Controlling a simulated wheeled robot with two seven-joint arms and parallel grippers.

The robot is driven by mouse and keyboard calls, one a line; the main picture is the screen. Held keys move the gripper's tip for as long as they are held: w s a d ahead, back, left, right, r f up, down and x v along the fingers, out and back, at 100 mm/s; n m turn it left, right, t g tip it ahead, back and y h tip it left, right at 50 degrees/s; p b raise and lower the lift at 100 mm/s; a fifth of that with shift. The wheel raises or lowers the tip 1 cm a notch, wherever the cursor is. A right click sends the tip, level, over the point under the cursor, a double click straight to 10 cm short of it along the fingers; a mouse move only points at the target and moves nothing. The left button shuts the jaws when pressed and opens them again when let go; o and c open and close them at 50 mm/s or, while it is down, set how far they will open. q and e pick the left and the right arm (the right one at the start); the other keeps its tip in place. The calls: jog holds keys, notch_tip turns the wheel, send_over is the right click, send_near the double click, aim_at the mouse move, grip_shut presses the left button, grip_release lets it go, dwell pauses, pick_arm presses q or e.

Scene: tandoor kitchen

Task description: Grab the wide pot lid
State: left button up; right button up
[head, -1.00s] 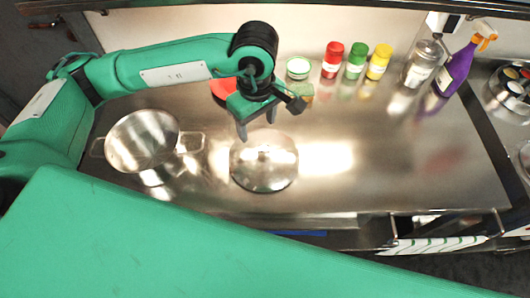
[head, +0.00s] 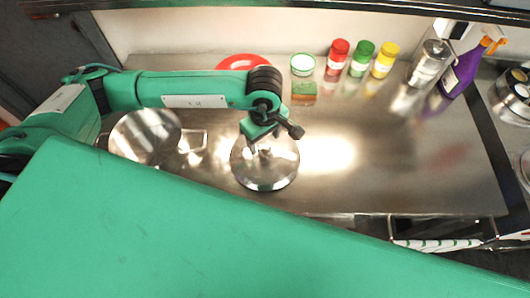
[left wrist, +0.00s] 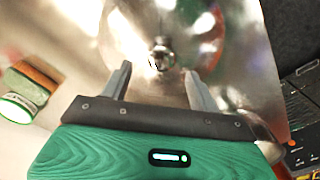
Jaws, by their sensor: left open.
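The wide pot lid (head: 266,172) is a round, shiny metal disc lying on the steel counter. In the left wrist view its small round knob (left wrist: 162,57) shows ahead of and between my fingertips. My left gripper (head: 261,146) is over the lid's upper part; it also shows in the left wrist view (left wrist: 157,75). Its two fingers are apart and nothing is between them. The gripper hides part of the lid in the head view. My right gripper is not in view.
A metal pot (head: 147,137) with side handles stands to the left. A red plate (head: 243,62), a sponge (head: 304,91), a green-rimmed container (head: 302,64), spice jars (head: 361,59) and a purple spray bottle (head: 461,72) line the back. The counter right of the lid is clear.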

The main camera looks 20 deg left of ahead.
aim_at(265, 149)
pick_arm(q)
notch_tip(265, 149, down, 3)
jog(key=shift+s+d+p, duration=0.1)
jog(key=shift+s+p, duration=0.05)
jog(key=shift+p, duration=0.75)
jog(key=shift+f, duration=0.5)
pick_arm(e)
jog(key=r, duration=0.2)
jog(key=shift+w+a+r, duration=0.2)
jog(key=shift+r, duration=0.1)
pick_arm(q)
grip_shut()
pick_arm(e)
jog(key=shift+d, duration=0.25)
